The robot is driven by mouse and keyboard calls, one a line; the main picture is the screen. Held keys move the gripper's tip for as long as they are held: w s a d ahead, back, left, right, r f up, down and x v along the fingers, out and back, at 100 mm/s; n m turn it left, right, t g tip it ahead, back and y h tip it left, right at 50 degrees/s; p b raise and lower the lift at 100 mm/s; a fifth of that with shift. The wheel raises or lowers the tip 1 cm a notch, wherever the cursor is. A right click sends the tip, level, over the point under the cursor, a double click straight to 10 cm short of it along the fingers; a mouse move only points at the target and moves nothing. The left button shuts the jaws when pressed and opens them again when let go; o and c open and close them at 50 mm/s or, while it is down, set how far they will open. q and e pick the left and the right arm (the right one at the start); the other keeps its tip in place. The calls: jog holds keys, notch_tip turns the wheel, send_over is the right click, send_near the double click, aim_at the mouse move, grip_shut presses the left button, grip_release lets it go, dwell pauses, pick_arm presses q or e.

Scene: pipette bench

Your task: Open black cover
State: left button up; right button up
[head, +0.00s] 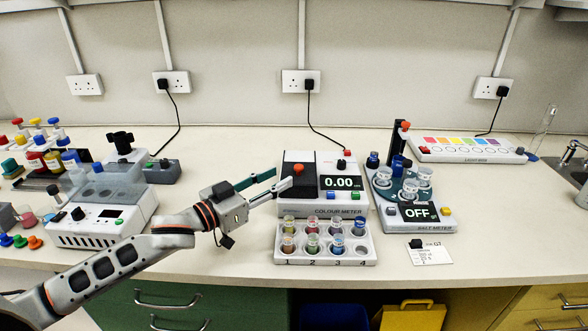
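The black cover (299,158) lies flat and looks shut on the left part of the white colour meter (345,208). An orange-red knob (298,169) stands on the cover. My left gripper (281,178) reaches in from the left with its two fingers apart. Its tips are at the cover's left side, close to the knob, and I see nothing held between them. I cannot tell whether a fingertip touches the cover. My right gripper is not in view.
A rack (368,252) of small vials stands in front of the meter. A salt meter (420,212) with vials stands to its right, and a white device (100,225) to its left. A light box (463,153) lies at the back right. The bench front edge is fairly clear.

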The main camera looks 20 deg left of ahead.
aim_at(295, 169)
pick_arm(q)
jog(key=shift+x, duration=3)
grip_shut()
